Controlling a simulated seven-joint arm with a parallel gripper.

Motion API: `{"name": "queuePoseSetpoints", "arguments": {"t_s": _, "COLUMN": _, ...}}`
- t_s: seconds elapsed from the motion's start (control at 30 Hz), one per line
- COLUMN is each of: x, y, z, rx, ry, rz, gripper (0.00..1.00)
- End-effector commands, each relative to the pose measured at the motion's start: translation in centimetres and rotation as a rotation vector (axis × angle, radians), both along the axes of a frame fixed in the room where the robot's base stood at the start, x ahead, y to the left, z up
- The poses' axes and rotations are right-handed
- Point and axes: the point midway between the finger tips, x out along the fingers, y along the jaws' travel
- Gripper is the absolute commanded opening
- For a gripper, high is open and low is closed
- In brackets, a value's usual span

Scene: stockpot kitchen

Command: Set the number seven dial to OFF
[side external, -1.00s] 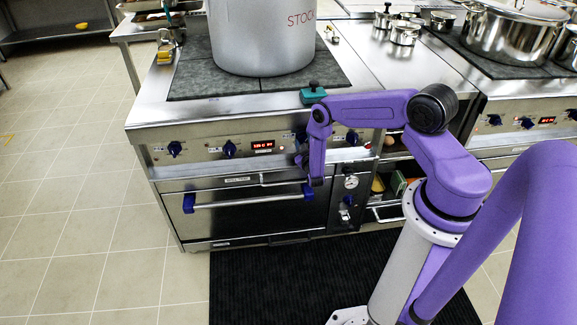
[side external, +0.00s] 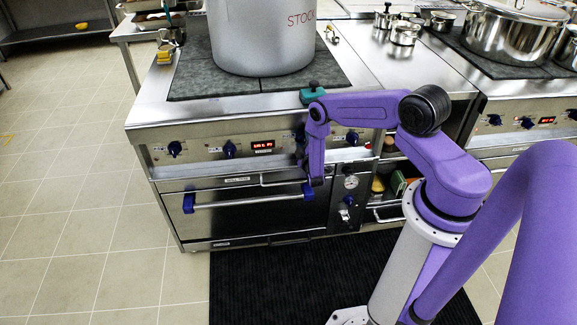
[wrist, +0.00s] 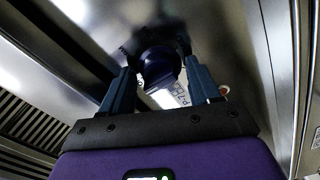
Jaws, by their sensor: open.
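A dark blue dial (wrist: 158,66) sits on the steel panel in the wrist view, with its number and pointer not readable. My gripper (wrist: 157,52) is open, with one finger on each side of this dial; I cannot tell whether either finger touches it. In the side external view my gripper (side external: 301,158) is at the front of the range, by the right part of its control panel. Other blue dials are at the left (side external: 174,148), middle left (side external: 229,150) and right (side external: 352,138) of that panel. Which one is number seven cannot be read.
A white printed label (wrist: 176,96) lies by the dial. A red display (side external: 263,145) is left of my gripper. The oven handle (side external: 250,200) runs below. A large stockpot (side external: 262,40) and a teal-based object (side external: 313,94) with a black knob stand on top.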

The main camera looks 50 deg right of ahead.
Motion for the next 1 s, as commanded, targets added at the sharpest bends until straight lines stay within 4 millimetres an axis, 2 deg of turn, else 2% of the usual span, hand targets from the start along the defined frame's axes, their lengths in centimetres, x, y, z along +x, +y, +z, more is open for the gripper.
{"name": "queuePoseSetpoints", "arguments": {"t_s": 1.0, "x": -4.2, "y": 4.3, "z": 0.0, "rx": 0.001, "ry": 0.000, "rz": 0.000, "gripper": 0.62}}
